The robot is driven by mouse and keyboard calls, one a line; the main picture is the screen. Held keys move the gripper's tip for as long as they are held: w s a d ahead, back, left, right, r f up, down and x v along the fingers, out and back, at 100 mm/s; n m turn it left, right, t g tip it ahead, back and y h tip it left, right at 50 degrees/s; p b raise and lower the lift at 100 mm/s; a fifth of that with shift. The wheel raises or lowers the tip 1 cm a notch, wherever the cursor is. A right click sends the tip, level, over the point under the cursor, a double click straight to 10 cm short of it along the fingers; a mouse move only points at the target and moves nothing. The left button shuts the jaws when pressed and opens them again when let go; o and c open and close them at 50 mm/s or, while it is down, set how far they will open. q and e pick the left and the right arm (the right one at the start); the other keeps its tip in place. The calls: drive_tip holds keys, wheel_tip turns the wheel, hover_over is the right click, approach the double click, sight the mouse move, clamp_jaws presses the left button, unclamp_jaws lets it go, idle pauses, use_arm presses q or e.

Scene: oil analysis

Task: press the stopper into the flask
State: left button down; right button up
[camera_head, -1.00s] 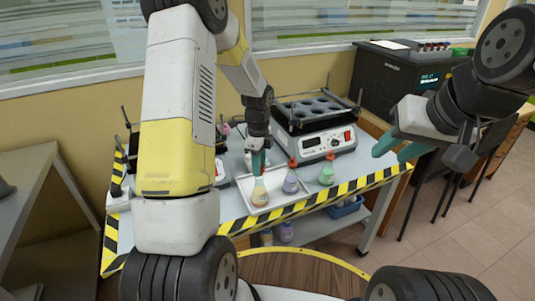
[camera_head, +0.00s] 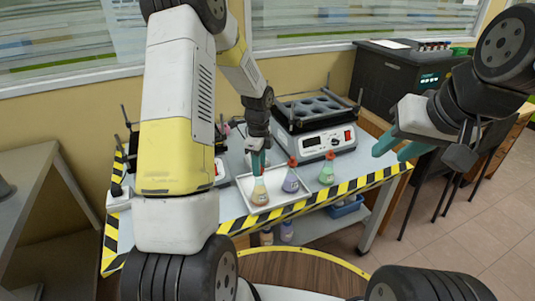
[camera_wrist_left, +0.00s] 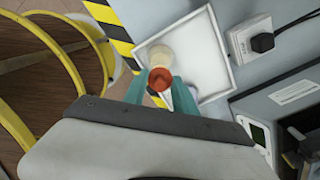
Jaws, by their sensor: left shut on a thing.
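A conical flask with pale orange contents (camera_head: 259,192) stands upright on the white tray (camera_head: 281,213) on the table. My left gripper (camera_head: 258,162) points down over its neck, with teal fingers shut on the red stopper (camera_wrist_left: 160,78). In the left wrist view the stopper is between the fingers, in line with the flask (camera_wrist_left: 160,56). The fingers hide the join, so I cannot tell how deep the stopper sits. My right gripper (camera_head: 396,150) is open and empty, in the air right of the table.
A purple flask (camera_head: 291,182) and a green flask (camera_head: 327,173), both with red stoppers, stand to the right. A heating device (camera_head: 328,139) with round wells stands behind them. A striped black and yellow edge (camera_head: 345,187) runs along the table front.

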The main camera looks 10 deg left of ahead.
use_arm(q)
drive_tip(key=shift+c, duration=2.2)
unclamp_jaws()
drive_tip(key=shift+r, duration=0.1)
drive_tip(key=shift+r, duration=3.4)
clamp_jaws()
